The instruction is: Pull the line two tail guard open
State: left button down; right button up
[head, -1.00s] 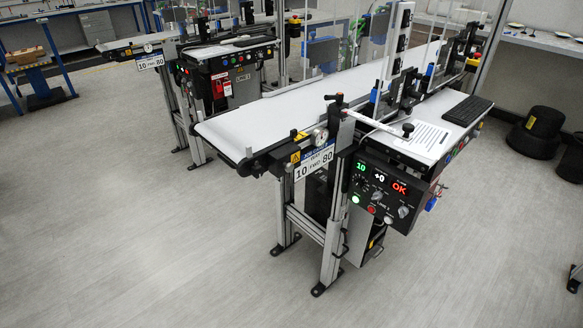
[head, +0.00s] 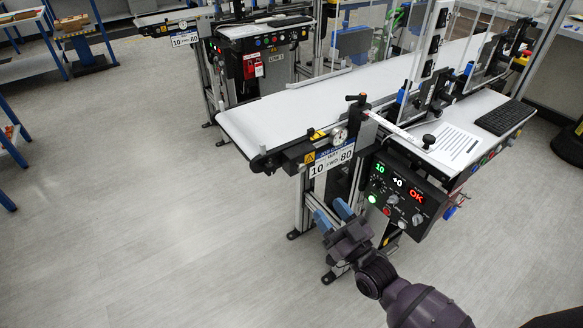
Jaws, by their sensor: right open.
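The nearer belt conveyor (head: 300,105) stands in the middle, its white belt end toward the left. Its sign (head: 331,163) reads 10 and 80. A control box (head: 398,200) with lit 10, +0 and OK displays hangs on its near side. I cannot clearly pick out the tail guard; clear panels (head: 483,50) on posts stand over the belt farther back. My right gripper (head: 332,213) is open and empty, its blue fingertips beside the conveyor's front legs, below the sign and left of the control box. Contact with the frame is unclear. My left gripper is out of view.
A second conveyor (head: 190,16) with a red lockout box (head: 253,67) stands behind to the left. A keyboard (head: 504,117) and a paper sheet (head: 455,145) lie on the near conveyor's side shelf. Blue-framed racks line the left edge. The grey floor at left is open.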

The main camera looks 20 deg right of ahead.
aim_at(303, 169)
jog(key=shift+t, duration=0.3)
jog(key=x, duration=0.9)
jog(key=shift+s+r+p, duration=0.15)
jog(key=shift+r+p, duration=0.25)
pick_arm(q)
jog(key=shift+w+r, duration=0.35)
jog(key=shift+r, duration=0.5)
pick_arm(e)
jog(key=shift+x, duration=0.85)
jog(key=shift+c, duration=0.5)
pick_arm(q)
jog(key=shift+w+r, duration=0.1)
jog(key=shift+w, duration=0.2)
pick_arm(e)
grip_shut()
